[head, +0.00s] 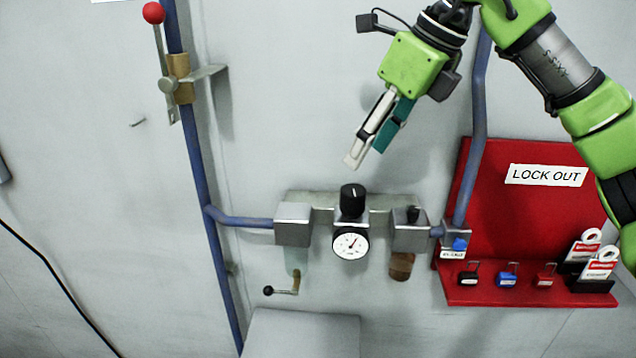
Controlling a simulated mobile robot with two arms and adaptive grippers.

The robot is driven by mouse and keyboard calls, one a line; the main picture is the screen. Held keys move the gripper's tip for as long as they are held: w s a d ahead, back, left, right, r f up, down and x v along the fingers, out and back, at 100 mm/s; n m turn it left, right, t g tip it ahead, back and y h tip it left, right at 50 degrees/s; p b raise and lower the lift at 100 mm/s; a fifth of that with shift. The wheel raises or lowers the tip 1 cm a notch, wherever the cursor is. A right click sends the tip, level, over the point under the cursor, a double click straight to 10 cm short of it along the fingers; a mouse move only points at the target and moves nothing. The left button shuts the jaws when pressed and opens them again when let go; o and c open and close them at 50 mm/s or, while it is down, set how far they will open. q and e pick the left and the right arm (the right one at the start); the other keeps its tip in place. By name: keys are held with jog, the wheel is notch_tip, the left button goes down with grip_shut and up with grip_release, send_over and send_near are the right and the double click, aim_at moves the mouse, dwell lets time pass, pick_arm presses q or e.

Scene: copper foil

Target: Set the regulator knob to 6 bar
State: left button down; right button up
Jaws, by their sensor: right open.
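The regulator knob (352,201) is a black upright cylinder with a white line on it, in the middle of the head view. Just below it is a round white gauge (350,244) with a dark needle; its numbers are too small to read. My right gripper (367,157) is open and empty. Its fingertips point down and to the left, above the knob and apart from it. My left gripper does not show.
A red lock-out board (525,215) with padlocks and tags stands at the right. A blue pipe (197,160) with a red-ended lever (153,13) runs down the left. A small black-ended lever (283,291) sits below the regulator. A grey box (302,335) is at the bottom.

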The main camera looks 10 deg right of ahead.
aim_at(355, 190)
jog(key=shift+h, duration=0.4)
jog(key=p+x, duration=0.1)
jog(key=x, duration=0.3)
jog(key=d+p+x, duration=0.1)
jog(key=p+x, duration=0.1)
jog(key=x, duration=0.2)
jog(key=p+x, duration=0.2)
jog(key=x, duration=0.2)
jog(key=shift+w+d+f, duration=0.25)
jog(key=shift+d+f, duration=0.05)
jog(key=shift+f, duration=0.05)
jog(key=shift+c, duration=0.4)
jog(key=c, duration=1)
jog(key=shift+f+m+b, duration=0.2)
jog(key=shift+m+b, duration=0.6)
jog(key=shift+b, duration=0.2)
jog(key=shift+c, duration=0.2)
jog(key=shift+h, duration=0.3)
jog(key=shift+r, duration=0.25)
